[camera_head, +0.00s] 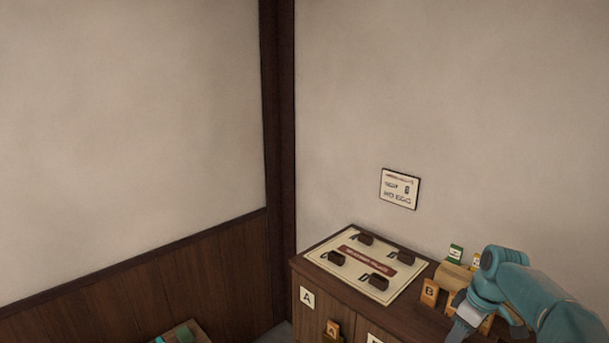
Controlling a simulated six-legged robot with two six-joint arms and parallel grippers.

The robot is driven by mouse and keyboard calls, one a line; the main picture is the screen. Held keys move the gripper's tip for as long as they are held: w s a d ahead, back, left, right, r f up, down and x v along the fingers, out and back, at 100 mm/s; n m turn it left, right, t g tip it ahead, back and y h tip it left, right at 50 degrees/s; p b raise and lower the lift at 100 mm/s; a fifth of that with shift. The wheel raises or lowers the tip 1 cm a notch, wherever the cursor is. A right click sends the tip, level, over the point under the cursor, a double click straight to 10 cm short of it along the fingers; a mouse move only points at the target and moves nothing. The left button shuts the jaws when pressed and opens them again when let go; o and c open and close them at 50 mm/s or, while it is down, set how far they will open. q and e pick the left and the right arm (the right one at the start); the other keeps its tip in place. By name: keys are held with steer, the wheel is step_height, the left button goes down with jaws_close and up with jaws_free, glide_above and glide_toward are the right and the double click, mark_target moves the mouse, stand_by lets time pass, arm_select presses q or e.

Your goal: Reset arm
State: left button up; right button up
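My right arm comes in from the lower right in teal, over the right part of the dark wooden cabinet (315,315). Its gripper (458,328) is a small grey shape at the bottom edge of the view, pointing down in front of the cabinet's right part. Its fingertips are not clear, so I cannot tell if it is open or shut or holds anything. My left gripper is not in view.
A cream board (347,242) with several dark blocks lies on the cabinet. An orange tag marked B (429,293) stands near my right arm, beside a light wooden block (452,276). A sign (399,188) hangs on the wall. A brown edge with teal pieces (181,334) shows at bottom left.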

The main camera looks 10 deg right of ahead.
steer(key=s+a+f+m+y+b, duration=0.1)
steer(key=s+a+f, duration=0.2)
steer(key=a+f, duration=0.65)
steer(key=s+a+f+m+b, duration=0.15)
steer(key=a+f, duration=0.45)
steer(key=f, duration=0.6)
steer(key=s+a+f+m, duration=0.2)
steer(key=s+a+f, duration=0.2)
steer(key=s, duration=0.8)
steer(key=s+a+f+m+g+y+b, duration=0.1)
steer(key=s+a+f+m, duration=0.2)
steer(key=s+a+f, duration=0.2)
steer(key=s+a, duration=0.3)
steer(key=s, duration=0.4)
steer(key=shift+s+f+m, duration=0.15)
steer(key=shift+f+m, duration=0.05)
steer(key=shift+m, duration=0.15)
steer(key=shift+s, duration=0.1)
